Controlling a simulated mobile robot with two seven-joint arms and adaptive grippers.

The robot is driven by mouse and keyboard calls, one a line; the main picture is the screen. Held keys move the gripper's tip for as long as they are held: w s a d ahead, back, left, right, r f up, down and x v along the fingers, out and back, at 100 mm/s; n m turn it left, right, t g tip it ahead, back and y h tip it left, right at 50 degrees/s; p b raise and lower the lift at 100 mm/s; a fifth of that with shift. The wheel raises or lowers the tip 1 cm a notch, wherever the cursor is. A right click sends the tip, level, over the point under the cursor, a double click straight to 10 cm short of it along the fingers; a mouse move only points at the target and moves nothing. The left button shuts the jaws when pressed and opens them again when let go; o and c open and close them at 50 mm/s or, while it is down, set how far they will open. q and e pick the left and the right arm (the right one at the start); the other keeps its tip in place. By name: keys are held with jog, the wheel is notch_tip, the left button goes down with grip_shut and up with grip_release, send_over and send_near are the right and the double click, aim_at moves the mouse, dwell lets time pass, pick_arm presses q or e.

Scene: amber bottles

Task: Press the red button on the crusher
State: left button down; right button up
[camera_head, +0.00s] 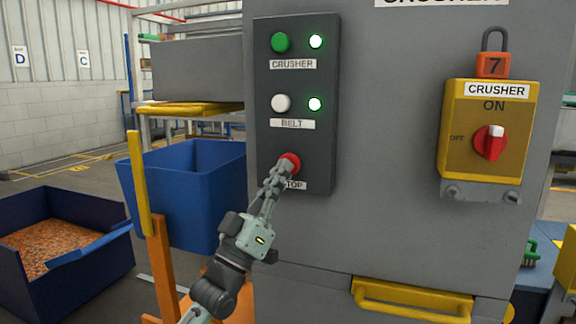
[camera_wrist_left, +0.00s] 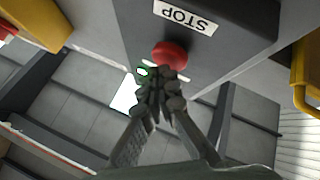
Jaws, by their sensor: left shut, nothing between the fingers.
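The red button (camera_head: 291,161) is the lowest on the dark control panel (camera_head: 326,150) of the grey crusher, just above the STOP label. My left gripper (camera_head: 283,168) is shut and empty, with its fingertips at the lower left edge of the red button. In the left wrist view the red button (camera_wrist_left: 170,54) is right in front of the shut fingertips (camera_wrist_left: 162,78). I cannot tell whether they touch it or whether it is pushed in. My right gripper is not in view.
Above are a green CRUSHER button (camera_head: 280,42) and a white BELT button (camera_head: 281,103), each beside a lit green lamp. A yellow switch box (camera_head: 462,130) with a red knob and padlock is at right. A blue bin (camera_head: 195,195) and an orange post (camera_head: 162,262) stand left of my arm.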

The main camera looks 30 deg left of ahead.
pick_arm(q)
jog(key=shift+w+a, duration=0.1)
jog(key=shift+w, duration=0.3)
jog(key=shift+s, duration=0.2)
dwell(0.5)
jog(key=shift+s+d+p, duration=0.2)
jog(key=shift+s+p, duration=0.1)
jog(key=shift+s, duration=0.4)
jog(key=shift+s+d+p, duration=0.15)
jog(key=shift+s+d, duration=0.05)
jog(key=shift+s, duration=0.6)
jog(key=shift+s+d+p, duration=0.1)
jog(key=shift+s+d, duration=0.1)
jog(key=shift+s, duration=0.6)
jog(key=shift+s+d+p, duration=0.15)
jog(key=shift+s+d, duration=0.05)
jog(key=shift+s, duration=0.6)
